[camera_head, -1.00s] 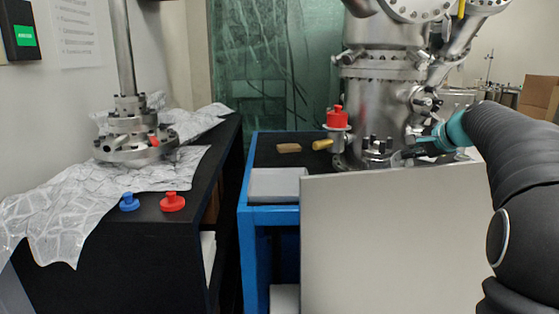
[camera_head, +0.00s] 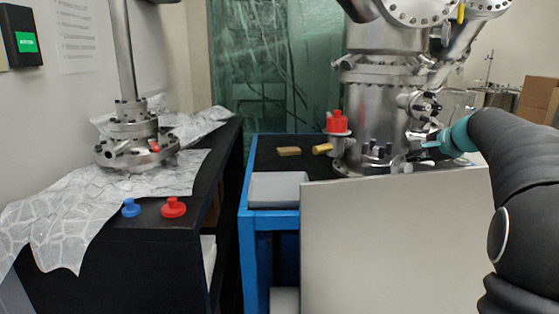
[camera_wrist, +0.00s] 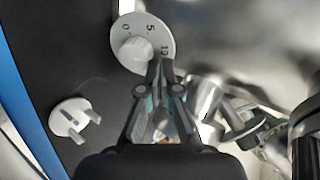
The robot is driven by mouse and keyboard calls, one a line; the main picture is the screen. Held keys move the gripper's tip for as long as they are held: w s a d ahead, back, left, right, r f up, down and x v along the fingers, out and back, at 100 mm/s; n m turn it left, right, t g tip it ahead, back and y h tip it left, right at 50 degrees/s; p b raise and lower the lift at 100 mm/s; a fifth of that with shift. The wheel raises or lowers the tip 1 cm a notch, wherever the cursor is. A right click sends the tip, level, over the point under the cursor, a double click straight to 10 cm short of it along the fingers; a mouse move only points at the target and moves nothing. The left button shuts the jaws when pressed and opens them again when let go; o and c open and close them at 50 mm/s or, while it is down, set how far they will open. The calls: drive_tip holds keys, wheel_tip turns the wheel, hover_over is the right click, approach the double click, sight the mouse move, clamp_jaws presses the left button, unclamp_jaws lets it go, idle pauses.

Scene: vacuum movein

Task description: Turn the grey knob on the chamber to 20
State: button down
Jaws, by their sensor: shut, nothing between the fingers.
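The pale grey knob (camera_wrist: 136,45) is at the top of the wrist view, left of centre. It is a round dial with a raised centre grip, and 0, 5 and 10 show on its rim. No 20 can be seen; my fingers hide part of its lower right edge. My gripper (camera_wrist: 160,65) is shut and empty, with its fingertips at that edge; I cannot tell whether they touch it. In the head view my gripper (camera_head: 416,155) is small beside the lower part of the steel chamber (camera_head: 382,110). The knob cannot be made out there.
A pale pronged piece (camera_wrist: 75,120) lies left of my fingers in the wrist view, with metal fittings (camera_wrist: 240,120) to the right. A white panel (camera_head: 395,250) stands before the chamber. A red-capped part (camera_head: 338,122) is left of it. The black bench (camera_head: 160,260) is further left.

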drive_tip(key=shift+w, duration=0.1)
drive_tip(key=v, duration=0.6)
drive_tip(key=shift+s+d+f, duration=0.2)
drive_tip(key=shift+d+f, duration=0.05)
drive_tip(key=shift+f, duration=0.1)
idle(0.4)
